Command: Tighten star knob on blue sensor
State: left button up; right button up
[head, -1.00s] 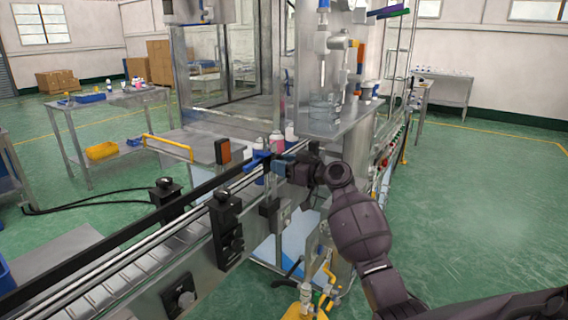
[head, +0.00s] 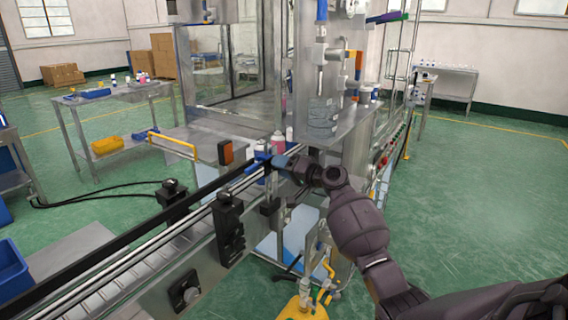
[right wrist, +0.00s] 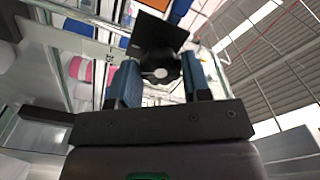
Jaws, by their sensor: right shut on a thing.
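The blue sensor (head: 256,163) sits on the rail side of the conveyor, in the middle of the head view. My right gripper (head: 279,161) reaches it from the right. In the right wrist view my blue-padded gripper fingers (right wrist: 160,76) stand on both sides of a dark star knob (right wrist: 160,67) with a grey centre and are shut on it. A black square plate (right wrist: 157,34) lies just beyond the knob. The knob is hidden by the gripper in the head view. My left gripper is in neither view.
The conveyor (head: 150,262) runs from lower left towards the machine. Pink and white cans (head: 277,141) stand on it behind the sensor. A black control box (head: 229,228) is on its near side. A yellow-based unit (head: 303,308) stands on the floor below. Open green floor lies to the right.

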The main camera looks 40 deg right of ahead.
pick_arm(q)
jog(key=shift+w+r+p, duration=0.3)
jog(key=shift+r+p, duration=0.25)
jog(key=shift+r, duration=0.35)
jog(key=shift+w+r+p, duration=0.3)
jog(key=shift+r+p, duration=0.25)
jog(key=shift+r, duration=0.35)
pick_arm(e)
jog(key=shift+r+m, duration=0.1)
jog(key=shift+m, duration=2.2)
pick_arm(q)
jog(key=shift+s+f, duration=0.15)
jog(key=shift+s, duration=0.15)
pick_arm(e)
jog(key=o, duration=0.9)
jog(key=shift+o, duration=0.2)
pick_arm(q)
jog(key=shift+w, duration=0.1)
